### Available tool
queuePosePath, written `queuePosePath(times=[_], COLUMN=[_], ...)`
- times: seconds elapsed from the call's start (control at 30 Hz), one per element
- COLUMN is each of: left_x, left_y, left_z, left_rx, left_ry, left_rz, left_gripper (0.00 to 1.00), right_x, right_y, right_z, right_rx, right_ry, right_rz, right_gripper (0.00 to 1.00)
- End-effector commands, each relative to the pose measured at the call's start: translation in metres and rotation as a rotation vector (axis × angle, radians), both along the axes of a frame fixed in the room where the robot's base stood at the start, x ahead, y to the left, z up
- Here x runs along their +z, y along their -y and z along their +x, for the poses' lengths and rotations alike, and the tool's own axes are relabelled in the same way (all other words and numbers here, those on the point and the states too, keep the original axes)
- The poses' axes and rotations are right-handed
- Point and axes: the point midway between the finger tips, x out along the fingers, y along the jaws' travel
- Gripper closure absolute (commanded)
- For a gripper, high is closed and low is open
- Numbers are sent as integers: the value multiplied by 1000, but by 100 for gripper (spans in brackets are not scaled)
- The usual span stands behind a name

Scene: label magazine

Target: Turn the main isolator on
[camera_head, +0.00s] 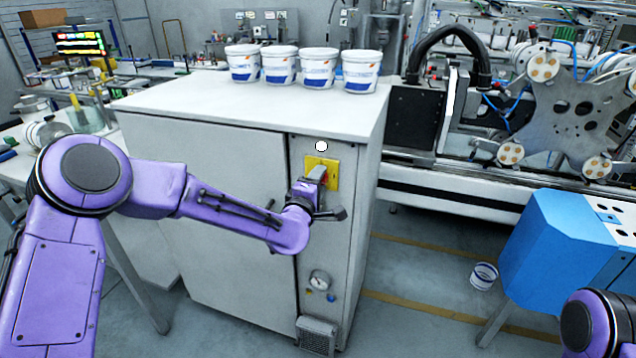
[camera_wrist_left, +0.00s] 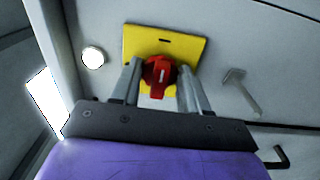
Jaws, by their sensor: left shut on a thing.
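The main isolator is a red rotary handle (camera_wrist_left: 158,76) on a yellow plate (camera_wrist_left: 190,48), mounted on the narrow front panel of a grey cabinet. In the head view the yellow plate (camera_head: 333,172) shows below a round white lamp (camera_head: 321,146), and my gripper covers most of the handle. My left gripper (camera_head: 318,175) is at the plate. In the left wrist view its two fingers (camera_wrist_left: 158,82) stand on either side of the red handle, shut on it. My right gripper is not in view; only part of my right arm shows at the lower right.
The grey cabinet (camera_head: 220,210) has several white tubs (camera_head: 318,68) on its top. A gauge (camera_head: 320,281) sits lower on the panel. A blue machine part (camera_head: 560,240) stands at the right. A small white bucket (camera_head: 484,275) is on the floor.

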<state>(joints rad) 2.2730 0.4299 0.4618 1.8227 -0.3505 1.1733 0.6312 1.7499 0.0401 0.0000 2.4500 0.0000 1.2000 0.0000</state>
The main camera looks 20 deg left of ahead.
Motion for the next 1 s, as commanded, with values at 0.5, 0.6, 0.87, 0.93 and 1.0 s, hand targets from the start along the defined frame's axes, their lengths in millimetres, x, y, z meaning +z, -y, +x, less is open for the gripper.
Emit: queuePosePath(times=[0.5, 0.6, 0.87, 0.93, 1.0], left_x=[-1, -1, -3, -4, -3], left_y=[0, 0, 0, -1, -2], left_z=[0, 0, -29, -47, -64], left_rx=[-1, -1, -3, -3, -3], left_ry=[-1, -1, -1, -1, 0], left_rz=[2, 2, 0, 0, 1], left_gripper=[32, 32, 32, 32, 32], right_x=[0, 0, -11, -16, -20], right_y=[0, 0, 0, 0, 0], right_z=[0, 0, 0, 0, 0], right_rx=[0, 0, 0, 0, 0], right_ry=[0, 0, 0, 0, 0], right_rz=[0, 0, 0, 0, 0], right_gripper=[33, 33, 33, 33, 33])
